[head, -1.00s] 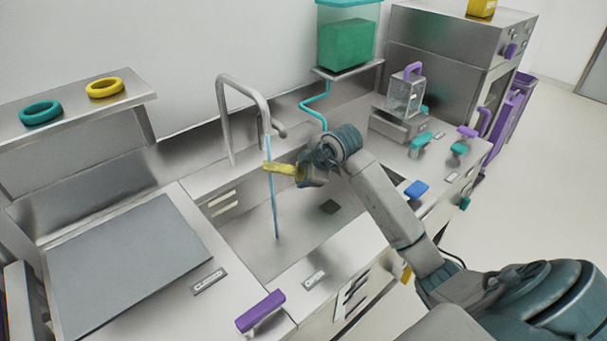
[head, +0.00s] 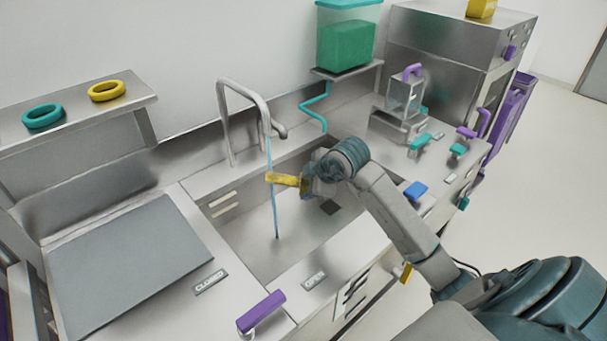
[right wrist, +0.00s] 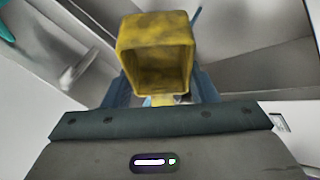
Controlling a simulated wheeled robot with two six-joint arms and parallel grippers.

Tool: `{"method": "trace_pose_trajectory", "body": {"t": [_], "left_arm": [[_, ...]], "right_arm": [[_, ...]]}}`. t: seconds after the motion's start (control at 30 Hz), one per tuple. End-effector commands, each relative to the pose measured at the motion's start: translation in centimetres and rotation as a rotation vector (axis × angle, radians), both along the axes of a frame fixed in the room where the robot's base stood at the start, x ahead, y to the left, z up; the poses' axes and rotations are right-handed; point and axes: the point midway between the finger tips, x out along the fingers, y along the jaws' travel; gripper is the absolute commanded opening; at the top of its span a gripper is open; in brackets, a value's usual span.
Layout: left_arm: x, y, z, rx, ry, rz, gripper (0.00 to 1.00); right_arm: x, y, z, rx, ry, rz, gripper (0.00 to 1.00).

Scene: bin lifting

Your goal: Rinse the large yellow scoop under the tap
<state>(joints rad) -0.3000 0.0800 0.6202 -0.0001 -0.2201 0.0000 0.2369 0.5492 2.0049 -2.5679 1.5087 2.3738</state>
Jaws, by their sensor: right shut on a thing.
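The yellow scoop (head: 284,179) is held over the sink basin (head: 255,232). My right gripper (head: 308,180) is shut on it, and its fingers are partly hidden by the wrist. In the right wrist view the scoop (right wrist: 156,50) shows its open hollow toward the camera, between the two blue fingers. The tap (head: 243,95) arches over the basin. A thin blue stream of water (head: 274,215) falls from it past the scoop's left end. They overlap in the head view, and I cannot tell exactly where the water meets the scoop. My left gripper is not in view.
A purple lever (head: 261,312) stands at the counter's front edge, near plates reading CLOSED (head: 211,281) and OPEN (head: 315,281). A grey board (head: 125,265) covers the left counter. A shelf with a teal ring (head: 43,116) and a yellow ring (head: 106,90) is behind it.

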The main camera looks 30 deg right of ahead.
Motion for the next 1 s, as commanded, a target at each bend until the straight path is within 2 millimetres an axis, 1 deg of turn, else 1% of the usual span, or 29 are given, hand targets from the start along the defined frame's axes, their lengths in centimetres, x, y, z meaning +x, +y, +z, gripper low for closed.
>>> {"method": "trace_pose_trajectory", "body": {"t": [0.3, 0.5, 1.0], "left_arm": [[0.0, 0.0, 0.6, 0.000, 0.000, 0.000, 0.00], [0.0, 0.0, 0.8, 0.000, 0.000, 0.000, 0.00], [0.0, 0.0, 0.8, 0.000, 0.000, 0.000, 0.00]], "right_arm": [[-2.2, 1.3, 0.1, 0.000, 0.001, 0.001, 0.29], [-3.3, 2.0, 0.0, 0.000, 0.000, 0.000, 0.29], [-3.5, 2.1, 0.0, 0.001, 0.000, -0.001, 0.29]]}}
